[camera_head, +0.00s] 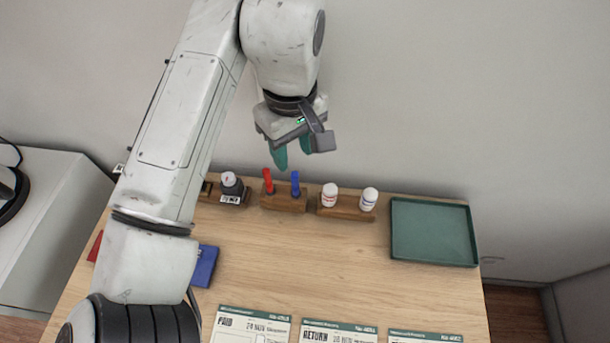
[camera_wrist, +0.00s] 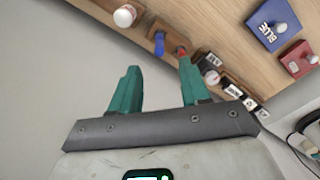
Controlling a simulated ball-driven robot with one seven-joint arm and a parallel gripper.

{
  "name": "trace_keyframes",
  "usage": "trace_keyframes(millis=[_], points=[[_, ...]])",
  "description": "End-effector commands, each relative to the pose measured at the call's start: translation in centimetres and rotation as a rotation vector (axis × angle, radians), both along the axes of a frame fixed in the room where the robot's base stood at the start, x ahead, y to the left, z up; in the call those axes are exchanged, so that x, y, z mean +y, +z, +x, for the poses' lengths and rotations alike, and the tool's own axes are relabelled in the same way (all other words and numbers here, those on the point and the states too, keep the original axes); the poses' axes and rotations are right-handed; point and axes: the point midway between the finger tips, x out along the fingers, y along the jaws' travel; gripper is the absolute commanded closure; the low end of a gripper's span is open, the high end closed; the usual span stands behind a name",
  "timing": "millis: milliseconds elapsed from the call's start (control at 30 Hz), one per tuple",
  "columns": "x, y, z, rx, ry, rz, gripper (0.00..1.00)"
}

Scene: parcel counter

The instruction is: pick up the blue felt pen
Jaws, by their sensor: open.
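The blue felt pen (camera_head: 295,184) stands upright in a wooden block (camera_head: 284,202) at the back of the counter, to the right of a red pen (camera_head: 268,180). It also shows in the wrist view (camera_wrist: 159,45), beyond the gap between my fingers. My gripper (camera_head: 292,158) has green fingers and is open and empty. It hangs above and behind the pens, apart from them. In the wrist view my gripper's fingers (camera_wrist: 158,90) are spread wide with nothing between them.
Right of the pens, a wooden holder (camera_head: 346,212) bears two white bottles. A green tray (camera_head: 432,260) lies at the right. A dark stamp (camera_head: 231,184) stands left of the pens. A blue ink pad (camera_head: 205,266) lies partly behind my arm. Printed forms (camera_head: 338,331) line the front; the counter's middle is clear.

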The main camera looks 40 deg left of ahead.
Motion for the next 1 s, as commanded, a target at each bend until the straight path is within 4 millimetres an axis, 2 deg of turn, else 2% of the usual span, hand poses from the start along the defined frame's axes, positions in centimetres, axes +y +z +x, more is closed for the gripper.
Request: trace_keyframes(millis=[200,467,700,833,1000], points=[[0.0,-3.4,-0.1,0.003,0.002,-0.002,0.54],[0.0,-5.4,0.0,0.002,0.0,-0.001,0.54],[0.2,-8.8,0.1,0.004,0.001,-0.002,0.54],[0.2,-9.9,0.1,0.002,0.001,-0.001,0.54],[0.2,-10.1,0.2,0.0,0.0,-0.001,0.54]])
